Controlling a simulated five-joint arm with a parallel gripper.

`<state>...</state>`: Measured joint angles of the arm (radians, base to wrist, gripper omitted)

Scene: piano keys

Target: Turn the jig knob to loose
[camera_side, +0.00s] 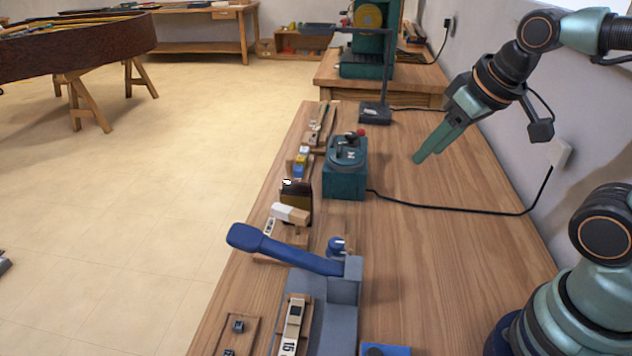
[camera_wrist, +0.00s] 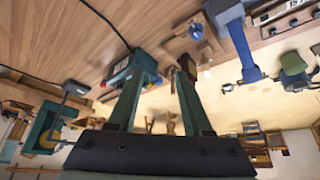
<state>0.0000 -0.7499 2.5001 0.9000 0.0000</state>
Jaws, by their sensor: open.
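The jig (camera_side: 343,285) is a grey-blue block with a long blue lever, near the front of the bench in the side view. A small round blue knob (camera_side: 337,244) with a pale mark sits beside the lever's base; its setting is too small to read. The jig (camera_wrist: 223,10) also shows at the top of the wrist view, its lever (camera_wrist: 243,50) pointing down the picture. My gripper (camera_side: 418,159) is above the bench, behind and right of the jig, well apart from the knob. In the wrist view my gripper (camera_wrist: 158,82) has its two green fingers apart with nothing held.
A teal box (camera_side: 345,180) with a dial and red knob stands beyond the jig, its black cable crossing the bench. A dark block (camera_side: 296,200) and small wooden pieces line the left edge. A key numbered 15 (camera_side: 290,335) lies at the jig. The right bench is mostly clear.

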